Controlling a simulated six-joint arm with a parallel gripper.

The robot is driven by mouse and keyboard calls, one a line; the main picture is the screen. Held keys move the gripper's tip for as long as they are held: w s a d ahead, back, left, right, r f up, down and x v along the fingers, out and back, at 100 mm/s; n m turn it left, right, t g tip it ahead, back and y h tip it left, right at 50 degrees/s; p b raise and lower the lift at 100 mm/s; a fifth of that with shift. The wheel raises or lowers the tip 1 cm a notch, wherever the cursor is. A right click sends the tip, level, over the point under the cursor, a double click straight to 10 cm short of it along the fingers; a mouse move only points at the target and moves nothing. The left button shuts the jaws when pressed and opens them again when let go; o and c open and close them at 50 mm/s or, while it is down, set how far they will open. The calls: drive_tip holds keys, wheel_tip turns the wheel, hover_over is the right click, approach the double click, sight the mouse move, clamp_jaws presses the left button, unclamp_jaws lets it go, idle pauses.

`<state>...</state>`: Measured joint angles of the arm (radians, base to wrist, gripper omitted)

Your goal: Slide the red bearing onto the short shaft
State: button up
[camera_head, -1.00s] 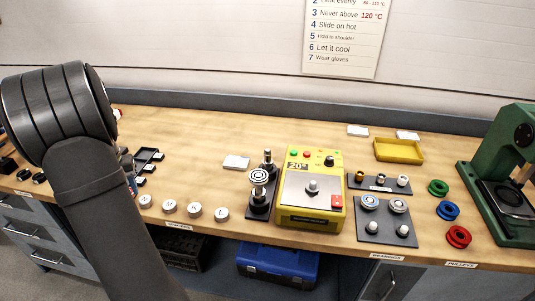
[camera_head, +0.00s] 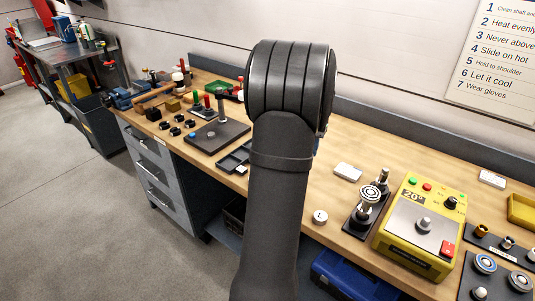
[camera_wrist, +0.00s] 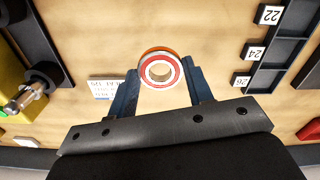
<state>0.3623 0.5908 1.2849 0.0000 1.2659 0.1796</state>
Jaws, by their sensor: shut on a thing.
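My gripper (camera_wrist: 160,82) is shut on the red bearing (camera_wrist: 145,72), a steel ring with a red band. It sits between the blue fingertips in the wrist view, with its bore facing the camera and wood bench behind it. My arm hides gripper and bearing in the head view. A black stand (camera_head: 357,222) beside the yellow heater carries two upright posts: a front one with a ringed round top (camera_head: 370,193) and a slimmer one behind (camera_head: 383,178). Part of a dark stand with a shiny post (camera_wrist: 22,100) shows at the left of the wrist view. I cannot tell which post is the short shaft.
The yellow heater (camera_head: 405,225) stands right of the stand. A black tray with numbered slots (camera_wrist: 262,75) lies right in the wrist view.

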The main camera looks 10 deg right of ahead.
drive_tip(key=s+d+r+m, duration=0.1)
drive_tip(key=s+d+r, duration=0.15)
drive_tip(key=d, duration=0.35)
drive_tip(key=s+d+r+m, duration=0.1)
drive_tip(key=s+d, duration=0.2)
drive_tip(key=d, duration=0.3)
wheel_tip(320, 180, up, 4)
drive_tip(key=m, duration=0.1)
hover_over(386, 169)
drive_tip(key=shift+r, duration=0.15)
drive_tip(key=shift+f, duration=3.1)
drive_tip(key=shift+f, duration=0.35)
drive_tip(key=o, duration=1.2)
drive_tip(key=shift+c, duration=0.2)
wheel_tip(386, 169, up, 18)
drive_tip(key=shift+f, duration=0.25)
